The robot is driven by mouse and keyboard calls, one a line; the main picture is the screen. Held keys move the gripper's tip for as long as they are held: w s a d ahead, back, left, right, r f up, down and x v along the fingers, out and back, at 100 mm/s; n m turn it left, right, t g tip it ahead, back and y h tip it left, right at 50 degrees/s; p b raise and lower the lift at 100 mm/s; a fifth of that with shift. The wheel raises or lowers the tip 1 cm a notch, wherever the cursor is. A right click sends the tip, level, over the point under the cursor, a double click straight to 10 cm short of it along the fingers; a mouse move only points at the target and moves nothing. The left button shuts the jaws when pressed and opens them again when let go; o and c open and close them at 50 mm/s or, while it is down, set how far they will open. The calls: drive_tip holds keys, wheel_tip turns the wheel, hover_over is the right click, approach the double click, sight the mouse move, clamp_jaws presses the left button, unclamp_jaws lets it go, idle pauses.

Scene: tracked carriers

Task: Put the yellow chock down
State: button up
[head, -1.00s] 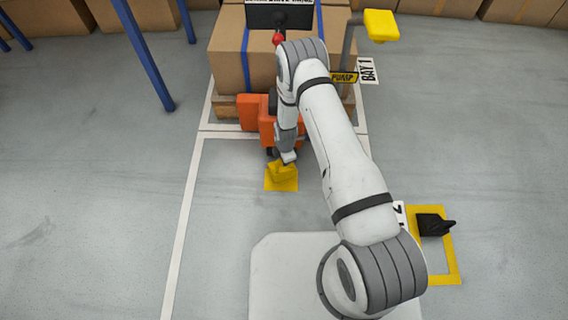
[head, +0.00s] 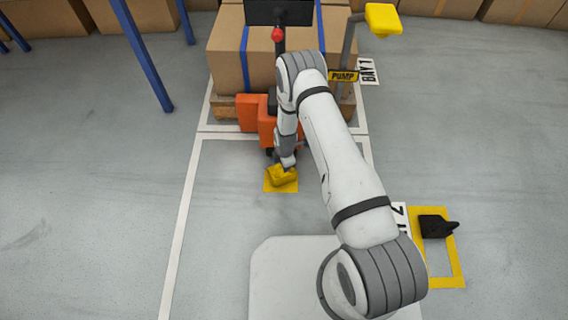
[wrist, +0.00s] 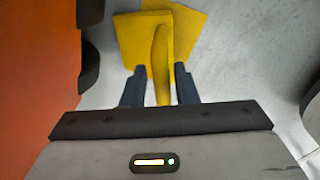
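The yellow chock (head: 283,175) is on the yellow floor patch (head: 270,187) in front of the orange truck. In the wrist view the chock (wrist: 160,45) shows a raised yellow bar that runs between my fingers. My gripper (wrist: 160,80) has its two dark fingers apart, one on each side of this bar, with a narrow gap showing on both sides. In the head view my gripper (head: 287,164) is just above the chock, and its fingers are hard to make out.
A yellow-topped post marked PUMP (head: 344,76) is behind my arm. A black object (head: 435,226) lies in a yellow floor frame (head: 458,265).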

drive_tip(key=shift+o, duration=0.8)
drive_tip(key=d+r+m+p, duration=0.3)
drive_tip(key=r+m+p, duration=0.15)
drive_tip(key=r, duration=2.25)
drive_tip(key=s+d+r+m, duration=0.3)
drive_tip(key=r, duration=0.5)
drive_tip(key=s+d+r+m, duration=0.2)
drive_tip(key=r+m, duration=0.2)
drive_tip(key=r, duration=0.4)
drive_tip(key=s+d+r+m, duration=0.3)
drive_tip(key=s+r+m, duration=0.2)
drive_tip(key=s, duration=0.5)
drive_tip(key=s+d+r+m, duration=0.3)
drive_tip(key=s+r+m, duration=0.2)
drive_tip(key=s+r, duration=0.4)
drive_tip(key=shift+s+r+t, duration=0.2)
drive_tip(key=shift+s+t, duration=0.1)
drive_tip(key=shift+s, duration=0.5)
